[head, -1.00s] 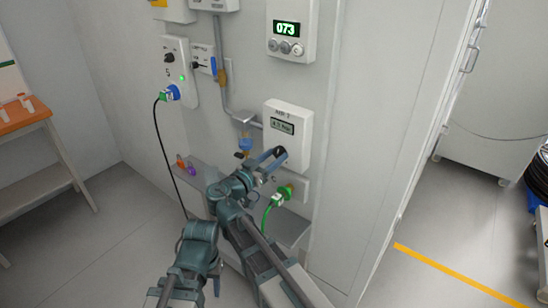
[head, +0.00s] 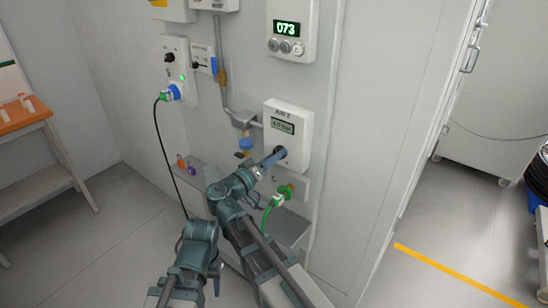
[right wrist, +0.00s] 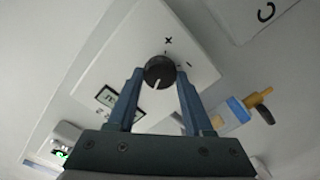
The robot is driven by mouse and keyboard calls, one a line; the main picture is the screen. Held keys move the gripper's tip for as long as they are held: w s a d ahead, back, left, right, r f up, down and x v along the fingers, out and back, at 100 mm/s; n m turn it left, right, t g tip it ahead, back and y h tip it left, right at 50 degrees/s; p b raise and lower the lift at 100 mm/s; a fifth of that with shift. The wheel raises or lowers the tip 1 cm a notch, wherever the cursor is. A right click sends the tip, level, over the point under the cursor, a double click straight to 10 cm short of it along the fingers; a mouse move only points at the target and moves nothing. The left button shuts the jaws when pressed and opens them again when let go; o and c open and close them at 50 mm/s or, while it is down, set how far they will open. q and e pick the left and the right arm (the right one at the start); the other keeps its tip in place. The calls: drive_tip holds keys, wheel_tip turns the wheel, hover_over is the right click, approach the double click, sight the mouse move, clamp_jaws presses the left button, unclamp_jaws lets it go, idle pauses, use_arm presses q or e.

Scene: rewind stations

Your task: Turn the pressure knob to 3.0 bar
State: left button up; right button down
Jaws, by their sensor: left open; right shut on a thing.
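The pressure knob (right wrist: 159,72) is a round black dial with a white pointer line on a white box (head: 302,116). The box has a small display (head: 283,127); its digits are too small to read surely. My right gripper (right wrist: 160,76) has its two blue fingers on either side of the knob and is shut on it. In the head view my right gripper (head: 279,154) reaches the box's lower front and covers most of the knob. My left gripper (head: 217,278) hangs low beside the left arm, small and partly hidden, away from the box.
A green plug (head: 284,193) with a green cable is just below the box. A pipe with a blue and yellow valve (head: 246,145) is to its left. A panel reading 073 (head: 287,28) is above. A grey ledge (head: 288,230) lies below.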

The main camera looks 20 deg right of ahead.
drive_tip(key=shift+n, duration=1.3)
drive_tip(key=shift+c, duration=1.5)
unclamp_jaws()
use_arm(q)
drive_tip(key=shift+a, duration=0.1)
use_arm(e)
drive_tip(key=shift+a, duration=0.1)
